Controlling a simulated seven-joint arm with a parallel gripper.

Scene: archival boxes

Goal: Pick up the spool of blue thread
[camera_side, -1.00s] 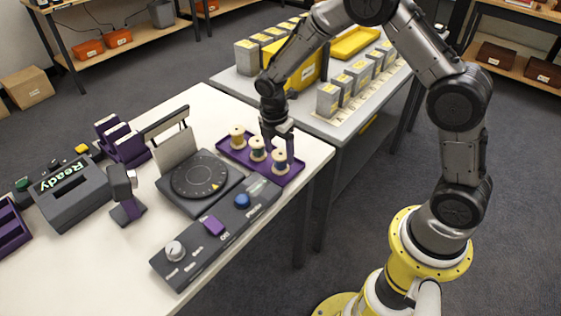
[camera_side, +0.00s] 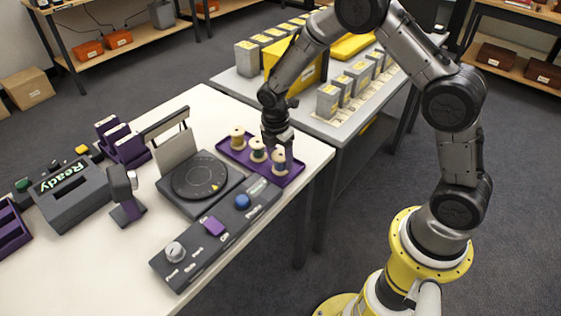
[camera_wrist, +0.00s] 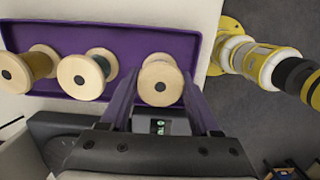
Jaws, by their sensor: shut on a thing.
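A purple tray (camera_side: 229,157) on the white table holds three wooden spools in a row. The spool of blue thread (camera_side: 280,162) is the one at the near right end; in the wrist view its pale top flange (camera_wrist: 159,82) hides most of its thread. A spool with dark green thread (camera_side: 257,150) stands in the middle, and one with golden thread (camera_side: 237,139) at the far left end. My gripper (camera_side: 280,158) is down over the tray and shut on the blue spool, with one finger on each side. The spool is upright; I cannot tell whether it touches the tray.
A dark turntable device (camera_side: 200,178) stands just left of the tray. A control panel (camera_side: 215,232) with a blue button and purple switch lies in front. A grey table (camera_side: 340,128) with several grey boxes is behind. The table's right edge is close to the tray.

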